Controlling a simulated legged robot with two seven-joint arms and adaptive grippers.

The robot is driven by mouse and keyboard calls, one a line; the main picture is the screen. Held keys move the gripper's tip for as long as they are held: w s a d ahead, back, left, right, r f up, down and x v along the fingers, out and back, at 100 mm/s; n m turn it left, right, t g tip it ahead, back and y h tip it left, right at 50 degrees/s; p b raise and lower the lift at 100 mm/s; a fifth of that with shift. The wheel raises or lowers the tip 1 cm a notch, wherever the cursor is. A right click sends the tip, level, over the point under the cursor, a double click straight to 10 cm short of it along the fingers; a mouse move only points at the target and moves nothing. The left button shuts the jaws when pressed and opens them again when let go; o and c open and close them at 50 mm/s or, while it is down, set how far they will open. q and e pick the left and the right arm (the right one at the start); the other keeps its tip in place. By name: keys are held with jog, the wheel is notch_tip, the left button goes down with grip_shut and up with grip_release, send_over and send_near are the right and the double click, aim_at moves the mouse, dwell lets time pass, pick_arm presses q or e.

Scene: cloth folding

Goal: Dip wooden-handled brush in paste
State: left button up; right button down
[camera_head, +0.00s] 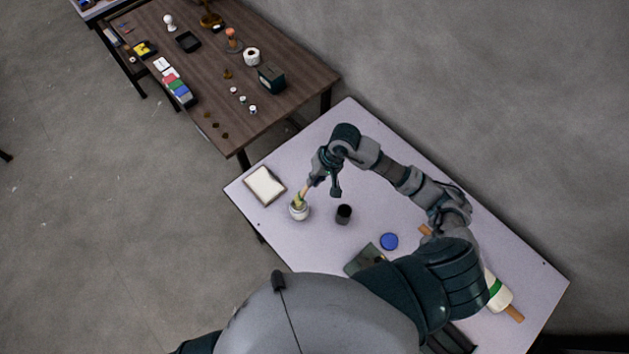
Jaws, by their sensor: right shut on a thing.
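The wooden-handled brush (304,193) is in my right gripper (322,180), which is shut on it. The brush points down and left, its lower end at the mouth of a small white jar (299,212). A yellow-green part shows near the jar's rim. Whether the bristles touch the paste inside is too small to tell. The jar stands on the light table (290,247) near its left part. My left gripper is not in view.
A framed white pad (265,185) lies left of the jar. A black cup (344,214), a blue disc (389,241) and a rolling-pin-like roller (498,293) lie to the right. A dark wooden table (205,70) with several small items stands behind.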

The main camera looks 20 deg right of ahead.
jog(key=shift+r+p, duration=0.55)
jog(key=shift+r, duration=1.55)
